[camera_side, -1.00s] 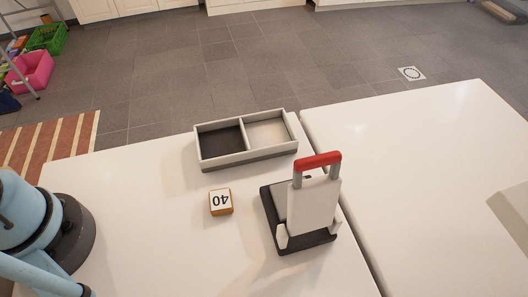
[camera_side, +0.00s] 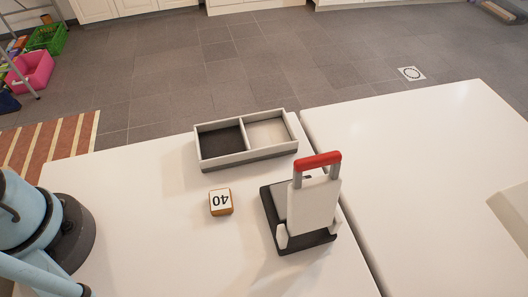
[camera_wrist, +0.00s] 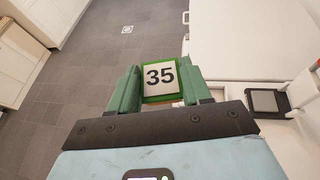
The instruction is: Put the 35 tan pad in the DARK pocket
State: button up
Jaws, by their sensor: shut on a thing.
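In the wrist view my gripper (camera_wrist: 160,68) is shut on a pad marked 35 (camera_wrist: 160,90). The pad has a white face with a green border, and its number faces the camera. The gripper and this pad are outside the side view. In the side view a grey two-pocket tray (camera_side: 247,157) stands at the back of the white table. Its left pocket is the dark pocket (camera_side: 220,143), which is empty. Its right pocket (camera_side: 268,132) is light and also empty.
An orange-brown block marked 40 (camera_side: 220,202) sits in front of the tray. A white stand with a red handle (camera_side: 317,161) and a black base (camera_side: 269,212) is to its right. A gap separates the two white tables.

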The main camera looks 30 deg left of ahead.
jog(key=s+d+m+g+h, duration=0.1)
jog(key=s+d+m+g, duration=0.4)
jog(key=d+m+g, duration=0.5)
jog(key=s+d+m+g+h, duration=0.1)
jog(key=s+d+m+g, duration=0.4)
jog(key=d+m+g, duration=0.5)
jog(key=d, duration=0.6)
jog(key=shift+s+d+r+g, duration=0.15)
jog(key=shift+d+r+g, duration=0.2)
jog(key=shift+g, duration=0.05)
jog(key=shift+f, duration=0.1)
notch_tip(320, 180, down, 27)
jog(key=shift+f, duration=0.2)
jog(key=shift+f, duration=0.1)
jog(key=o, duration=1.1)
jog(key=shift+o, duration=0.2)
